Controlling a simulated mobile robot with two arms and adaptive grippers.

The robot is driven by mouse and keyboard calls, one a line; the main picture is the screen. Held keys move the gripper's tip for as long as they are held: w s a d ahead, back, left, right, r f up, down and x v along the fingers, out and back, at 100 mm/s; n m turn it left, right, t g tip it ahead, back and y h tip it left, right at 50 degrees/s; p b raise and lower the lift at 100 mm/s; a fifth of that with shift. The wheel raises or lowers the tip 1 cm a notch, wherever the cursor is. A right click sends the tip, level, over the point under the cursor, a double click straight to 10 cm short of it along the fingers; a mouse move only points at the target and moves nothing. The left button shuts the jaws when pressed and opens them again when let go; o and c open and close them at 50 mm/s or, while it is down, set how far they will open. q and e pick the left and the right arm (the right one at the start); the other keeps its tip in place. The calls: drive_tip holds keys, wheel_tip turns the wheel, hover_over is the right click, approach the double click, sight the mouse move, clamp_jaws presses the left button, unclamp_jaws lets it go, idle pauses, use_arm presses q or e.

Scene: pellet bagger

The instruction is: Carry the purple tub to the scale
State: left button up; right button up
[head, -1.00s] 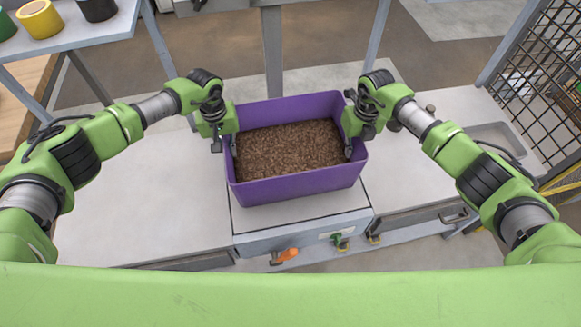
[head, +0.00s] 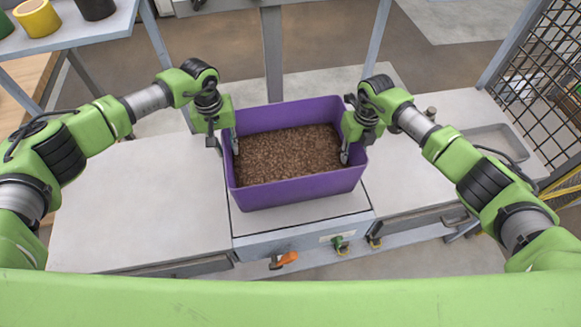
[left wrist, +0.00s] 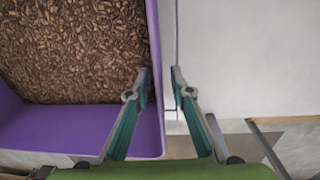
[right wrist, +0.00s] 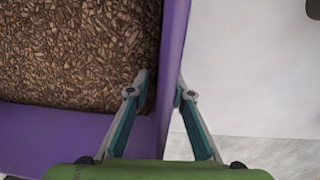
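The purple tub (head: 300,187), full of brown pellets (head: 288,153), stands upright on the pale middle platform (head: 300,218) between two benches. This platform looks like the scale, but no display shows. My left gripper (head: 227,146) is open at the tub's left wall, one finger inside and one outside. In the left wrist view, its fingers (left wrist: 159,85) stand apart around the wall with a gap. My right gripper (head: 350,154) is at the right wall. In the right wrist view, its fingers (right wrist: 163,88) also straddle the wall, spread wider than the wall.
A left bench top (head: 140,205) and a right bench top (head: 405,190) are mostly clear. A shallow grey tray (head: 495,140) is at the right. An orange handle (head: 284,260) and green valve (head: 340,244) sit below the front edge. A post (head: 272,55) stands behind the tub, mesh at far right.

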use_arm(q)
drive_tip(key=r, duration=0.7)
drive_tip(key=shift+a+r, duration=0.2)
drive_tip(key=shift+r, duration=0.2)
use_arm(e)
drive_tip(key=shift+r, duration=0.1)
drive_tip(key=r, duration=1.1)
drive_tip(key=shift+w+d+r, duration=0.1)
drive_tip(key=shift+d+r, duration=0.2)
drive_tip(key=shift+r, duration=0.1)
